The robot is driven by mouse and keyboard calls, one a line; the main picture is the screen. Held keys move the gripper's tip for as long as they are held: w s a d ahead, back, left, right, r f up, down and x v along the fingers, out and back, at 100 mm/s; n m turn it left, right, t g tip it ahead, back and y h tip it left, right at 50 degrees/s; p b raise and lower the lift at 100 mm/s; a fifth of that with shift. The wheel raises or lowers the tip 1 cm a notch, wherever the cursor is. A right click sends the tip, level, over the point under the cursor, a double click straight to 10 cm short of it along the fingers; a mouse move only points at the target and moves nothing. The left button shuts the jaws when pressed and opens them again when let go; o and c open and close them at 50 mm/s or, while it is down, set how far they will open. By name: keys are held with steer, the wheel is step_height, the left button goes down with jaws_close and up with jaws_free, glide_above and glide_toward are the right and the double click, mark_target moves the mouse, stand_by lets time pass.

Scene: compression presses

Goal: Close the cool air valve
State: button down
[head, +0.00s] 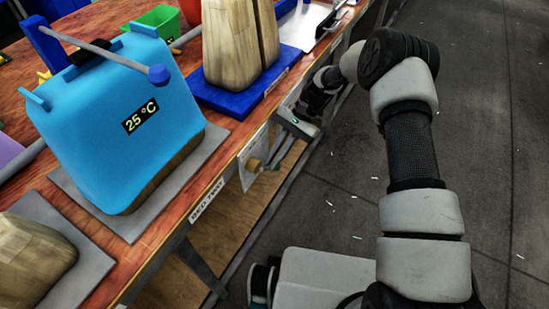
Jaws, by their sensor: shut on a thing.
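A small panel (254,148) hangs under the bench's front edge. My arm reaches down along the bench front, and my gripper (273,164) is at the right side of the knob. Its fingers are small and dark in the head view and appear shut on the valve. The exact grip and the valve's angle are too small to tell.
A blue press cover (120,110) reading "25 °C" stands on a grey plate on the wooden bench (219,143). Wooden forms (238,40) stand nearby, one on a blue base. A bench leg (200,268) is below. The dark floor at right is open.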

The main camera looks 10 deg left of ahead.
steer(key=c, duration=1.8)
jaws_free()
steer(key=shift+c, duration=0.2)
steer(key=shift+r, duration=0.1)
steer(key=p+v, duration=0.1)
steer(key=v, duration=1.6)
steer(key=shift+r+p, duration=0.15)
steer(key=shift+p, duration=0.15)
